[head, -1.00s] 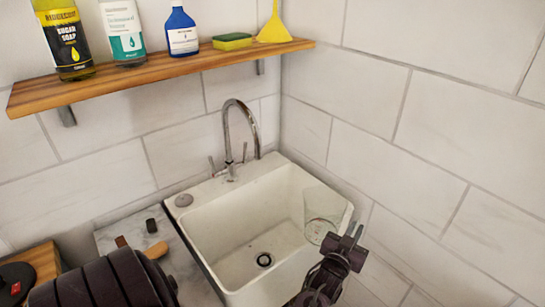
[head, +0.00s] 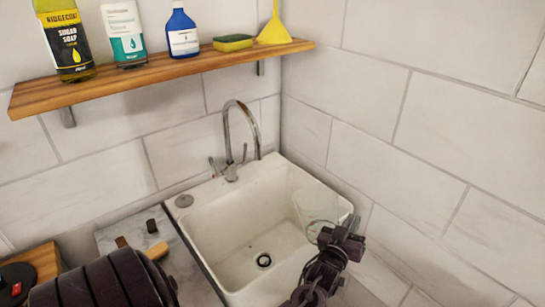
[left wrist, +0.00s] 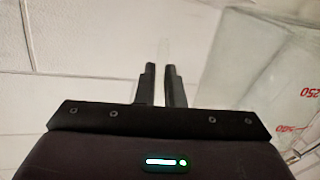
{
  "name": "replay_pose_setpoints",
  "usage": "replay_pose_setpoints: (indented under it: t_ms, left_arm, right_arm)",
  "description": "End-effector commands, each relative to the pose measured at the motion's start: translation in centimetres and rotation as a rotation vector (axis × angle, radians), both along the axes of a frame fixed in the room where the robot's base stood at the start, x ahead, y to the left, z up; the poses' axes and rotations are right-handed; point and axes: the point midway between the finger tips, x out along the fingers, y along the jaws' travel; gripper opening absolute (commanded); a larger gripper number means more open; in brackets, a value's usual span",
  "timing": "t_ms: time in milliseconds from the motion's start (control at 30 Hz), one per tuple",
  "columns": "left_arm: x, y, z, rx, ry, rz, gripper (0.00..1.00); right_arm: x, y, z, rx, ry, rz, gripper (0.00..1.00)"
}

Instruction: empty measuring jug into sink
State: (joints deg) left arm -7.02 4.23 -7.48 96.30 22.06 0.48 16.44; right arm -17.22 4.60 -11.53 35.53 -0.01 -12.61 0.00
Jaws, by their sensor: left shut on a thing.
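The measuring jug (head: 316,208) is clear and hard to make out. It is held over the right side of the white sink (head: 225,267) and looks tilted. My left gripper (head: 340,238) is at the sink's right side, shut on the jug. In the left wrist view the gripper's fingers (left wrist: 161,88) are close together with a thin clear strip between them. The jug's clear wall with red marks (left wrist: 262,85) fills the right side there. I cannot tell whether liquid is in it. My right gripper is not in view.
A chrome tap (head: 230,135) stands at the back of the sink. Small items lie on the marble top (head: 180,252) left of the sink. Tiled walls close in behind and right.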

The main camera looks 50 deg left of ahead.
Motion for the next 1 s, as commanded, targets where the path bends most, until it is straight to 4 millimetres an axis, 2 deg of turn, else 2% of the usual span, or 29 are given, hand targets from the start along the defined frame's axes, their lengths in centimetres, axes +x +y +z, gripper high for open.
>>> replay_pose_setpoints:
  t_ms: [133,333,600,1000]
  left_arm:
    - [-0.2,0.7,1.1,-0.092,-0.029,0.001,0.0]
    - [-0.6,2.1,3.8,-0.217,-0.065,0.001,0.0]
    - [-1.1,4.1,4.8,-0.385,-0.114,0.001,0.0]
    - [-1.7,6.1,6.5,-0.636,-0.186,0.001,0.0]
  right_arm:
    - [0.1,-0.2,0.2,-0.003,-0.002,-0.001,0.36]
    - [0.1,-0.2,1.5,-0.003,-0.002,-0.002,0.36]
    - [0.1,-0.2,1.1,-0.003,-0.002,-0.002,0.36]
    - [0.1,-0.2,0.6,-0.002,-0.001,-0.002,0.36]
